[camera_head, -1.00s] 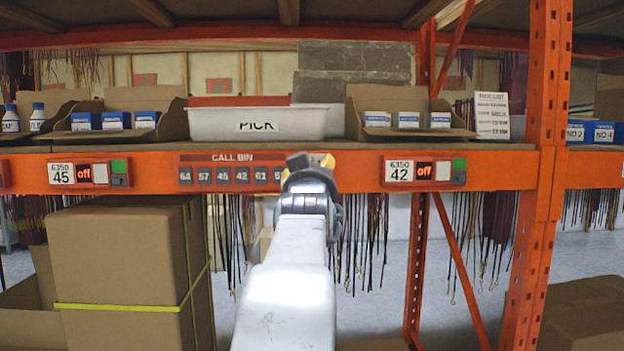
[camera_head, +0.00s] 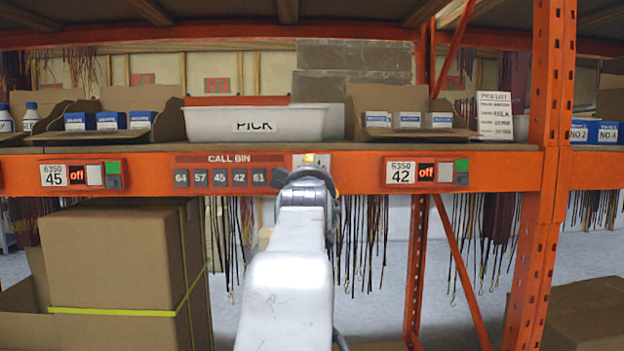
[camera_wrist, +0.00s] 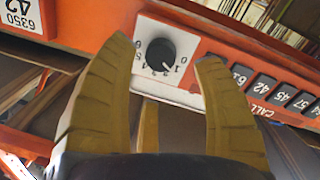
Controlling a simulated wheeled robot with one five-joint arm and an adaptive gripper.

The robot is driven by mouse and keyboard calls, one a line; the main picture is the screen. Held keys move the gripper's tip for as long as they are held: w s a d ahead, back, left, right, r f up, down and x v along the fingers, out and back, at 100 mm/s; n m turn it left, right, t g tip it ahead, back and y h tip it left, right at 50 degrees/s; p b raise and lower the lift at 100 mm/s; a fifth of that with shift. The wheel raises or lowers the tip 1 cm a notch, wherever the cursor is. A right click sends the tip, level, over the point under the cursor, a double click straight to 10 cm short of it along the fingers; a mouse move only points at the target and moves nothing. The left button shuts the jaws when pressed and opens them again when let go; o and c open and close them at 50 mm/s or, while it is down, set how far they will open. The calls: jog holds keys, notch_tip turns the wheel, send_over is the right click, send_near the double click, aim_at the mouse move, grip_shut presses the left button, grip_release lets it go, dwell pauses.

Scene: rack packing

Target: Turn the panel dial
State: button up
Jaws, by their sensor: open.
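The panel dial (camera_wrist: 161,53) is a round black knob on a white plate (camera_wrist: 190,98) with numbers around it, seen in the wrist view. It is set in the orange beam beside the CALL BIN panel (camera_head: 228,159). My gripper (camera_wrist: 172,50) is open, with its yellow fingers spread on either side of the dial in the picture. I cannot tell whether a finger touches it. In the head view my arm covers most of the dial plate, and the fingertips are mostly hidden behind my wrist.
A white PICK bin (camera_head: 255,125) stands on the shelf above. Off-lit modules labelled 45 (camera_head: 83,175) and 42 (camera_head: 426,173) flank the panel. Large cardboard boxes (camera_head: 110,260) stand below left. An orange upright (camera_head: 545,130) stands at right, and cords hang under the beam.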

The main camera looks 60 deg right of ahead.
jog(key=shift+x, duration=2.55)
jog(key=c, duration=1.2)
